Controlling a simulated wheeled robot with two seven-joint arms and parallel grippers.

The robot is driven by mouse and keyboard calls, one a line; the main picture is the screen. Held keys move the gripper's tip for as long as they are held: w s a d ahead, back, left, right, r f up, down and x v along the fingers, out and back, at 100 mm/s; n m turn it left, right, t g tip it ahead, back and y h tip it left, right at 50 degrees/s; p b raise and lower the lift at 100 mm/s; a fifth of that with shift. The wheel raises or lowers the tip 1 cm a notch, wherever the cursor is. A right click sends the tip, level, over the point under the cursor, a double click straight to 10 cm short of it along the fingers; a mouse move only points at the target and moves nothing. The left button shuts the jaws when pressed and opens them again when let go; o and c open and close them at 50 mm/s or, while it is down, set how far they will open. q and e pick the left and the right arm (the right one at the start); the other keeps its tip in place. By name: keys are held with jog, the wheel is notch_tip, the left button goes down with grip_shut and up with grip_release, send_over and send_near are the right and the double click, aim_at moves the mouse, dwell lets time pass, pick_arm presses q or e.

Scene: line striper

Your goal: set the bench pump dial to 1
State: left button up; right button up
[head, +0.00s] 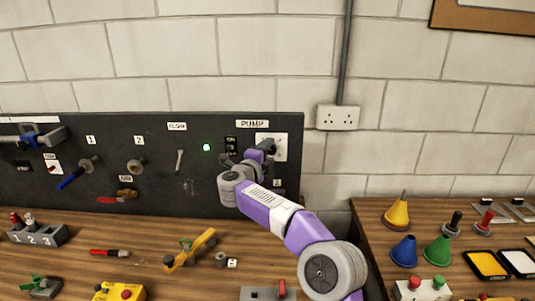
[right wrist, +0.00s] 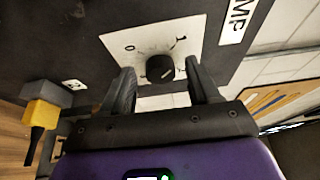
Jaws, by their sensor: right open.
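The pump dial is a black round knob (right wrist: 160,68) on a white plate (right wrist: 150,38) with a 0 at the left and a 1 at the right in the right wrist view. A small light mark shows on the knob, but I cannot tell which figure it points to. In the head view the plate (head: 281,149) shows under the PUMP label (head: 252,124), with the knob hidden by my gripper. My right gripper (head: 264,153) is open, with one finger on each side of the knob; I cannot tell whether they touch it. My left gripper is out of view.
The dark panel (head: 220,190) also carries a switch (head: 231,146), a green lamp (head: 206,147), a lever (head: 179,162) and valves. Tools and a yellow box (head: 118,292) lie on the bench below. Coloured cones (head: 437,251) stand on the right table.

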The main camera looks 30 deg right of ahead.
jog(key=v, duration=0.7)
jog(key=shift+a, duration=0.2)
jog(key=shift+s, duration=0.15)
